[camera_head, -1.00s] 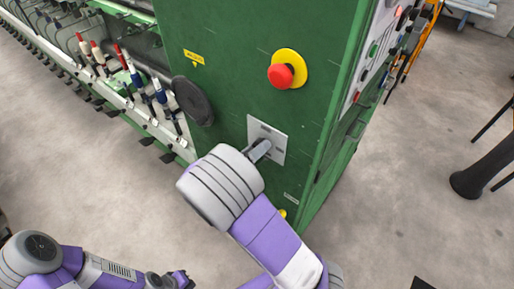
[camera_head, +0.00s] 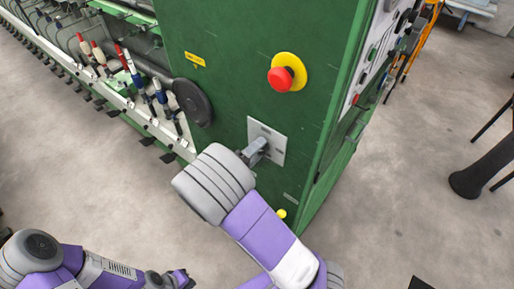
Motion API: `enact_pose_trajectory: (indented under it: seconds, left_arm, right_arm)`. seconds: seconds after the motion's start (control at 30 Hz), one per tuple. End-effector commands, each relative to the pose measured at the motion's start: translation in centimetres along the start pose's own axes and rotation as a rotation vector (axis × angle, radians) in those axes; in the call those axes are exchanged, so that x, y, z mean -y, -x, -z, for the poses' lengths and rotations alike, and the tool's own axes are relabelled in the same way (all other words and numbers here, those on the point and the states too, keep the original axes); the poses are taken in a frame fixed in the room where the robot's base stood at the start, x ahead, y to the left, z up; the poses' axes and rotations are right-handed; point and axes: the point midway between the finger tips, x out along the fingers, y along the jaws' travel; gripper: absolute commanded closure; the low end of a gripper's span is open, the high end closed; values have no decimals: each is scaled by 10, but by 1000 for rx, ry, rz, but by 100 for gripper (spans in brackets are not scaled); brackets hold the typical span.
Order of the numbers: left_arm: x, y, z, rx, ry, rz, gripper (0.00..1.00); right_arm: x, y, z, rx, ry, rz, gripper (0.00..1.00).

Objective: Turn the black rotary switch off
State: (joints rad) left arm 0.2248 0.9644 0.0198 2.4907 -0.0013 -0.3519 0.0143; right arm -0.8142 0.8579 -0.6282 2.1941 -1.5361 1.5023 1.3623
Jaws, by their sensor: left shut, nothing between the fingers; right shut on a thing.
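A light grey switch plate (camera_head: 275,138) is set in the green front panel of the machine. My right gripper (camera_head: 262,145) is at the middle of this plate, shut on the black rotary switch. The switch itself is almost fully hidden by the fingers and wrist, so I cannot read its position. My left gripper (camera_head: 184,279) is low in the picture, shut and empty, well away from the panel.
A red emergency button on a yellow base (camera_head: 287,73) sits above the plate. A round black disc (camera_head: 193,101) is to the left. Coloured bobbins (camera_head: 135,78) line the machine's left side.

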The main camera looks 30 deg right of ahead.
Motion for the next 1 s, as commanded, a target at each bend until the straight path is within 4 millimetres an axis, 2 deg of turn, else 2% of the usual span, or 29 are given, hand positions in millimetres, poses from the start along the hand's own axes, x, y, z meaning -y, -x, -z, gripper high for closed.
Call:
enact_pose_trajectory:
  seconds: [0.6, 1.0]
  left_arm:
    - [-11, 30, -1, 0, 0, 0, 100]
    - [-17, 44, -2, 0, 0, 0, 100]
  right_arm:
    - [-2, 0, -1, -36, 575, -39, 80]
    - [-1, 0, -2, -51, 831, -56, 80]
